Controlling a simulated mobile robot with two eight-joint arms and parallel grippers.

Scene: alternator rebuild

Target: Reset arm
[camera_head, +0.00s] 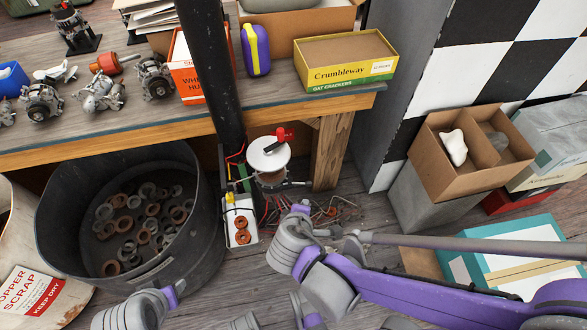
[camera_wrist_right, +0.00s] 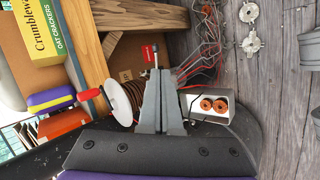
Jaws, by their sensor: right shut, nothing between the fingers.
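My right arm (camera_head: 430,290), purple and grey, reaches in from the right of the head view over the wooden floor in front of the workbench. In the right wrist view my right gripper (camera_wrist_right: 155,75) is shut and empty, its two grey fingers together. In that view it points between a white disc (camera_wrist_right: 120,103) with a red handle and a white tray (camera_wrist_right: 188,103) holding copper rings. The fingertips are hard to make out in the head view. Grey and purple parts show low at the left of the head view, but no left gripper jaws show.
A black bin (camera_head: 48,215) of metal rings stands left. The disc (camera_head: 268,152) and tray (camera_head: 241,208) stand below the workbench edge (camera_head: 110,137). A black post (camera_head: 213,80) crosses the bench. Loose wires (camera_head: 325,208) lie right of the tray. Cardboard boxes (camera_head: 440,160) stand right.

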